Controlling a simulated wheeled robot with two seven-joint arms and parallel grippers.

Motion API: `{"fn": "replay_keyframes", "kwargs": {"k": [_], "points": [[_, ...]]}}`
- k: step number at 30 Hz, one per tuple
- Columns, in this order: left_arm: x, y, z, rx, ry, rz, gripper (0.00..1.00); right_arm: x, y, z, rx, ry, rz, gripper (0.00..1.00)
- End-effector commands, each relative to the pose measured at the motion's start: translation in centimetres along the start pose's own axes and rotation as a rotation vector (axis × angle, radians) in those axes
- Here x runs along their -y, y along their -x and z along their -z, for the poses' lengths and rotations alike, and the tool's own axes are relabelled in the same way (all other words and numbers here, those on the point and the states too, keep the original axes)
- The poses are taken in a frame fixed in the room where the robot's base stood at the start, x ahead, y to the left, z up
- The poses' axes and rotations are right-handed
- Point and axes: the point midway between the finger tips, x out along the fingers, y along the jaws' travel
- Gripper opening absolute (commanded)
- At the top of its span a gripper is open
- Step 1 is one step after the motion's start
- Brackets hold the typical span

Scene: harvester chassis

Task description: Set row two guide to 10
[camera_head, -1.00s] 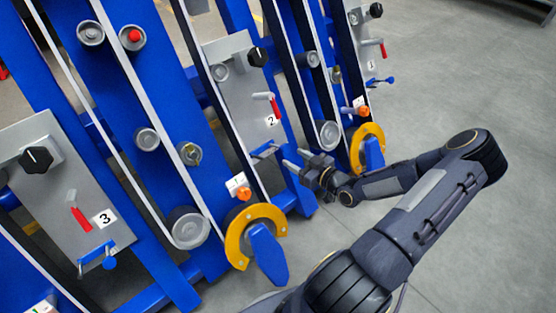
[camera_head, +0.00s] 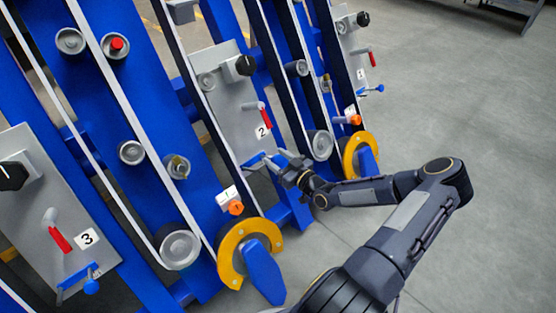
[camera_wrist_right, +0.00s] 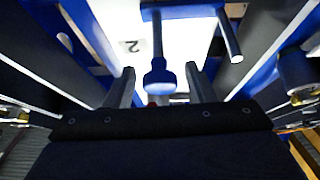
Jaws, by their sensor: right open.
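The row two panel (camera_head: 222,95) is grey, with a black knob, a red lever and a label reading 2 (camera_head: 262,131). Its blue guide (camera_head: 254,160) sits low on the panel, partly hidden by my right gripper (camera_head: 276,161). In the right wrist view, the guide's blue round-ended handle (camera_wrist_right: 160,76) points toward me, between the two fingers of my open right gripper (camera_wrist_right: 161,90). The fingers stand apart on either side of it, and I see no contact. The guide's scale reading cannot be made out. My left gripper is not in view.
The row three panel (camera_head: 40,190) stands at the left, and the row one panel (camera_head: 357,50) at the far right. Open grey floor (camera_head: 460,110) lies to the right.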

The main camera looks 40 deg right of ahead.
Motion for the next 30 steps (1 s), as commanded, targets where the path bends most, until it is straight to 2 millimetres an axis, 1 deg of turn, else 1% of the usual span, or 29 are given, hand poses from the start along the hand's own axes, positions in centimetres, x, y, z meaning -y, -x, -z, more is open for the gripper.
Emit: {"fn": "replay_keyframes", "kwargs": {"k": [3,14,19,24,30], "points": [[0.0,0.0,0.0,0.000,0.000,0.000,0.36,0.0,0.0,0.0,0.000,0.000,0.000,0.48],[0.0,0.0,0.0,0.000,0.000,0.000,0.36,0.0,0.1,0.0,0.001,-0.001,0.000,0.01],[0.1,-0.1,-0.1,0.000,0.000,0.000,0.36,-0.1,0.1,-0.1,0.001,0.000,0.000,0.00],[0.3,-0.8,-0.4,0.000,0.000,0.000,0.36,-1.1,0.1,-0.2,0.002,0.003,-0.002,0.00],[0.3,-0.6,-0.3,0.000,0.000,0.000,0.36,-1.1,0.1,-0.1,0.001,0.000,-0.003,0.00]]}}
